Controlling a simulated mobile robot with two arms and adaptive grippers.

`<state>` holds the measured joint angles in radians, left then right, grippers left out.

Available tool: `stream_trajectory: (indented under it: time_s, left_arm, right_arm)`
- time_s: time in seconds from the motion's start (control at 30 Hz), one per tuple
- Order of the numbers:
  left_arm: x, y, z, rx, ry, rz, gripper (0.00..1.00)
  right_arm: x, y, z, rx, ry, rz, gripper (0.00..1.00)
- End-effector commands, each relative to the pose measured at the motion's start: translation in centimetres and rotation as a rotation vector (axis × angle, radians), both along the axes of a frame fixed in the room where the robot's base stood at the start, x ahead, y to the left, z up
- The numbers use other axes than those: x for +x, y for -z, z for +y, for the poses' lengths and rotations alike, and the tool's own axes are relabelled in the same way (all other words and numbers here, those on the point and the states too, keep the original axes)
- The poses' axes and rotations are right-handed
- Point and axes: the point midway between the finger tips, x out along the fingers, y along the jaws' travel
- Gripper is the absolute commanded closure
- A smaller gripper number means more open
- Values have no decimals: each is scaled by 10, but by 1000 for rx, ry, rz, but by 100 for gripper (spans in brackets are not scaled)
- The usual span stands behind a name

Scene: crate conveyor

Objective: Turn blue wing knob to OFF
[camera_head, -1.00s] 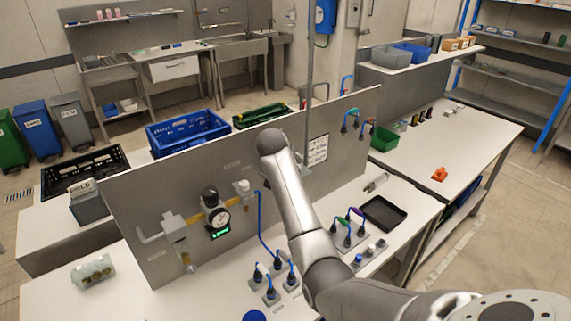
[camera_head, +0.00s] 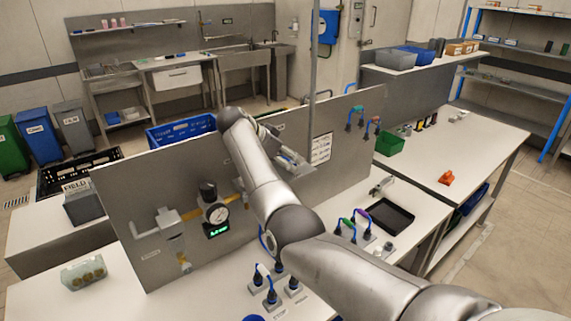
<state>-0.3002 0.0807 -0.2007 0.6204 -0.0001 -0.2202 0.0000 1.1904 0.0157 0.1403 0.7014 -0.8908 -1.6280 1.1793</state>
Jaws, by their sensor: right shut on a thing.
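My right arm reaches from the lower right across the workbench to the upright grey panel (camera_head: 130,195). My right gripper (camera_head: 296,163) is at the panel's front, right of the forearm. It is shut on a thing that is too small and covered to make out. I cannot pick out the blue wing knob with certainty; my arm hides part of the panel and bench. A round blue piece (camera_head: 254,318) is cut off at the bottom edge. My left gripper is not in view.
A round gauge (camera_head: 216,213) with a green display sits on the panel, left of my arm. Plugs with blue cables (camera_head: 270,295) stand below. A black tray (camera_head: 391,216) and a green bin (camera_head: 389,142) lie to the right.

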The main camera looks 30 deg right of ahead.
Motion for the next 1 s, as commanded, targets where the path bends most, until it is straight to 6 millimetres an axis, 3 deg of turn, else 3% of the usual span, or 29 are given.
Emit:
stream_trajectory:
  time_s: [0.23, 0.83, 0.87, 1.0]
  left_arm:
    - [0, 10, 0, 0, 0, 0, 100]
    - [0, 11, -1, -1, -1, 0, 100]
    - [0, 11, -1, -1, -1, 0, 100]
    - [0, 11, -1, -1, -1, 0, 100]
  right_arm:
    - [0, 1, 0, 3, 53, 0, 62]
    - [0, 1, 0, 4, 74, 0, 62]
    - [0, 1, 0, 4, 74, 0, 36]
    - [0, 1, 0, 4, 74, 0, 18]
